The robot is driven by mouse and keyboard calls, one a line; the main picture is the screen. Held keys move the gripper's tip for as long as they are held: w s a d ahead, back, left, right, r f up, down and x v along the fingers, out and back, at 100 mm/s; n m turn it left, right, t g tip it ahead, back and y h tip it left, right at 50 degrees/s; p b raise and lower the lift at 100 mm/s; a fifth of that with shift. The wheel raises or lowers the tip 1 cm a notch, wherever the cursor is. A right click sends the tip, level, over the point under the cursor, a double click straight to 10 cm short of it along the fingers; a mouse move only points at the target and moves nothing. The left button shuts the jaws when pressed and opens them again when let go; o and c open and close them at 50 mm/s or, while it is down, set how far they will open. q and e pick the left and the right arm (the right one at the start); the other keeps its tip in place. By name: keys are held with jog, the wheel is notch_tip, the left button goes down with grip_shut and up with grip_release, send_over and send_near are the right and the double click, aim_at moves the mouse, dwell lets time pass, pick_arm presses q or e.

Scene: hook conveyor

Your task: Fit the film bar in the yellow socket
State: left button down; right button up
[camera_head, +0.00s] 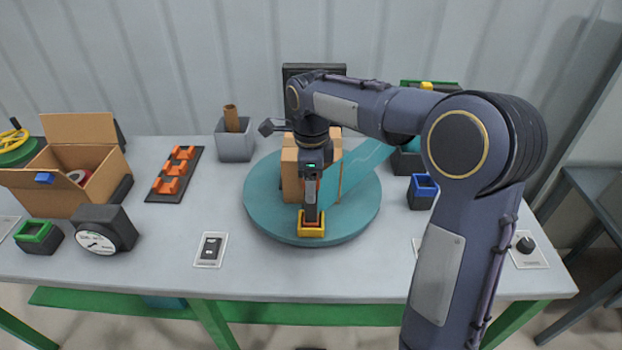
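My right gripper (311,190) points straight down in front of the cardboard box on the turntable. It appears shut on the film bar (318,191), an upright bar with a red edge, mostly hidden by the gripper. A translucent teal film (358,172) stretches from the bar up to the right, behind my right arm. The yellow socket (311,232) sits at the turntable's front edge, right below the gripper. The bar's lower end is at the socket's opening; how deep it sits cannot be told. My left gripper is not in view.
The teal turntable (262,205) bears the cardboard box (291,180). A blue socket (423,188) stands to the right, a green one (38,232) far left. An orange rack (174,175), dial gauge (104,230), open carton (62,190) and grey bin (235,147) stand left. The front strip is mostly clear.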

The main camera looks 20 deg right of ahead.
jog(key=shift+r, duration=0.1)
notch_tip(320, 180, up, 8)
jog(key=shift+f, duration=0.15)
jog(key=shift+s+d+n, duration=0.2)
jog(key=shift+s+n, duration=0.2)
jog(key=shift+s, duration=0.1)
jog(key=s+a+f+n+t+y, duration=0.1)
jog(key=s+f+n+t+y, duration=0.1)
jog(key=s+n, duration=0.8)
jog(key=s+a+f+n+t+y, duration=0.1)
jog(key=s+a+f+n+t, duration=0.1)
jog(key=s+f+n, duration=0.4)
jog(key=s+n+t, duration=0.1)
jog(key=s+n, duration=0.3)
jog(key=s, duration=0.4)
jog(key=shift+s+a+f+n+t+y, duration=0.15)
jog(key=shift+f+n+t+y, duration=0.25)
